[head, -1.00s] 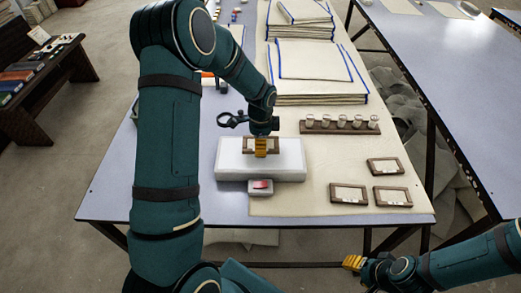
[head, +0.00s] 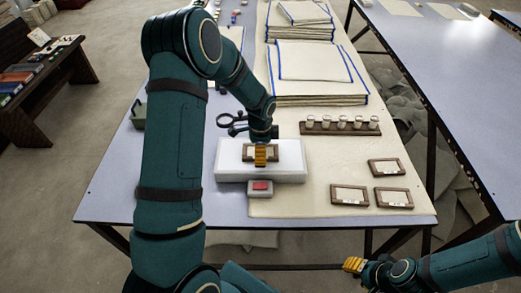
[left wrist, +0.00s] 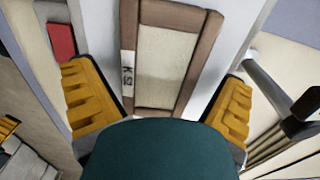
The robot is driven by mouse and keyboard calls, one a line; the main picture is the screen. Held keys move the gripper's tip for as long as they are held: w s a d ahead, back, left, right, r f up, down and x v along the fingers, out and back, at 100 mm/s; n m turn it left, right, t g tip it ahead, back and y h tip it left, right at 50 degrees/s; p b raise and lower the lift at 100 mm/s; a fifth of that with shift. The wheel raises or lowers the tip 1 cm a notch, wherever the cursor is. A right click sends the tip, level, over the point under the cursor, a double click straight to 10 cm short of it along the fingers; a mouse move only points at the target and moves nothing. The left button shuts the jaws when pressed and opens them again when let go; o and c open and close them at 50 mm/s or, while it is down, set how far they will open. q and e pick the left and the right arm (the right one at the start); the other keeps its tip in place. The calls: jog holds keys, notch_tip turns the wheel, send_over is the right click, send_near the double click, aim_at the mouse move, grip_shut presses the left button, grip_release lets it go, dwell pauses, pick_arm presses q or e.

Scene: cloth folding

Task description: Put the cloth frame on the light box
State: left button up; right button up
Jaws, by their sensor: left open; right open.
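A cloth frame (head: 246,153), brown-edged with a pale cloth panel, lies on the white light box (head: 228,171) near the table's front. My left gripper (head: 260,156) is over this frame and hides its middle in the head view. In the left wrist view the frame (left wrist: 165,62) lies between the two spread yellow fingers (left wrist: 165,105), with a visible gap on each side. The light box (left wrist: 100,40) shows beneath it. My right gripper (head: 353,264) is open and empty, low in front of the table.
Three similar frames (head: 383,167) lie on the cream mat to the right. A wooden rack of small jars (head: 340,126) stands behind them. A small box with a red top (head: 262,186) sits before the light box. A magnifier (head: 232,120) stands behind it. Blue-edged cloth stacks (head: 315,85) are farther back.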

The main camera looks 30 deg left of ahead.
pick_arm(q)
notch_tip(320, 180, up, 12)
jog(key=p, duration=0.2)
jog(key=shift+r+p, duration=0.15)
jog(key=shift+p, duration=0.15)
pick_arm(e)
jog(key=r, duration=0.2)
jog(key=shift+s+r, duration=0.25)
jog(key=shift+r, duration=0.15)
